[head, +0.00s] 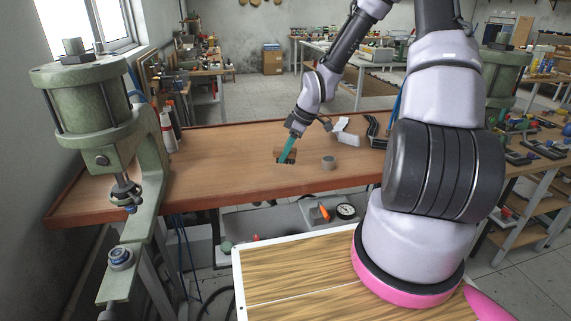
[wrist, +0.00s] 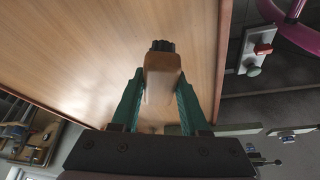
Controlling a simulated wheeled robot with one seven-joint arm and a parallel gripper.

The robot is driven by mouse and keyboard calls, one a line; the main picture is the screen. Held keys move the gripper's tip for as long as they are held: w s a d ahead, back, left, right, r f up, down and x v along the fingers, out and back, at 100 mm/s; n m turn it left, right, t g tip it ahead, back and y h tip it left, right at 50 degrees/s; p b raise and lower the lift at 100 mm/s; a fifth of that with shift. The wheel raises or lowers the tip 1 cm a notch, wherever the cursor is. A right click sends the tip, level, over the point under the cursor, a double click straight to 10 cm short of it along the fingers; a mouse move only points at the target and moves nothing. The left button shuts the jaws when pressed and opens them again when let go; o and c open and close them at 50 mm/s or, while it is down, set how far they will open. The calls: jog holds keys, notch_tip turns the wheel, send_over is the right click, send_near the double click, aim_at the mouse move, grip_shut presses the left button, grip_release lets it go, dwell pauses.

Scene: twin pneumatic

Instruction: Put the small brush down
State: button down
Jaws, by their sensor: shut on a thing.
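My gripper (head: 287,151) is over the wooden workbench top (head: 230,180), pointing down, with its teal fingers near the board. In the wrist view my gripper (wrist: 161,88) is shut on the small brush (wrist: 161,70), a pale wooden block with dark bristles at its far end. The brush sits between both fingers. In the head view the brush (head: 279,152) shows only in part behind the finger, with dark bristles low down. I cannot tell whether the bristles touch the bench top.
A white tool (head: 343,128) and a black bracket-like thing (head: 376,132) lie farther right. Bottles (head: 168,130) stand at the back left. A green press (head: 85,110) is at the left. The bench's left part is clear.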

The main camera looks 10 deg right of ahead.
jog(key=shift+f, duration=1.95)
jog(key=shift+f, duration=0.1)
jog(key=shift+c, duration=2.1)
grip_release()
jog(key=v, duration=1.2)
notch_tip(320, 180, up, 15)
jog(key=m+t+h, duration=0.2)
jog(key=m+h, duration=0.2)
jog(key=m, duration=0.5)
send_over(285, 162)
jog(key=s+d, duration=0.7)
jog(key=s, duration=0.2)
jog(key=s+r+m+t+y, duration=0.1)
jog(key=s+r+m+t, duration=0.2)
jog(key=s+r+m, duration=0.5)
jog(key=s+a+r, duration=0.1)
jog(key=s+r, duration=0.3)
jog(key=shift+r+m+y, duration=0.4)
